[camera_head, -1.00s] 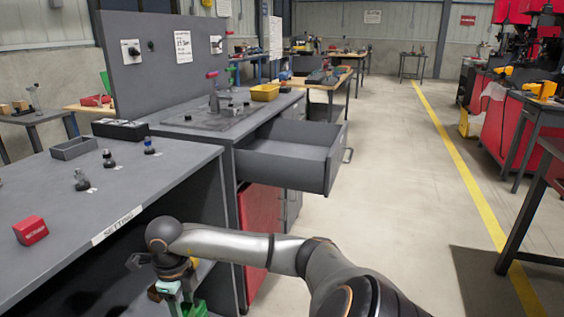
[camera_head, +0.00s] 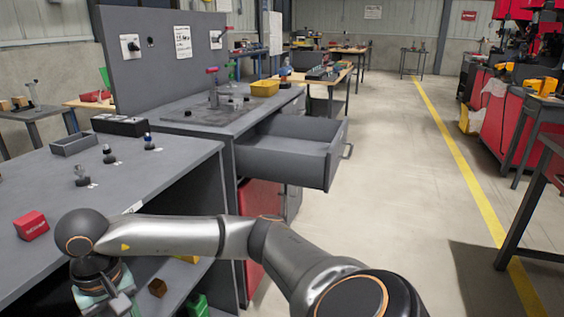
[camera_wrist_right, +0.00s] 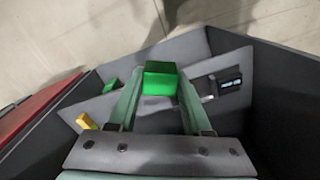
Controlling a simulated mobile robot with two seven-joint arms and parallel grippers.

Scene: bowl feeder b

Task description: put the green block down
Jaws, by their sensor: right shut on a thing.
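The green block (camera_wrist_right: 160,78) is between the fingertips of my right gripper (camera_wrist_right: 160,88) in the right wrist view. The gripper is shut on it, above a grey shelf surface. In the head view my right gripper (camera_head: 112,300) is at the lower left, in front of the grey bench, partly cut off by the bottom edge. The held block cannot be made out there. My left gripper is not in view.
Below the grey bench top (camera_head: 150,190) are a brown block (camera_head: 157,287), a yellow piece (camera_head: 188,259) and a green object (camera_head: 196,304). A red block (camera_head: 31,226) lies on the bench. An open drawer (camera_head: 290,158) juts out beyond.

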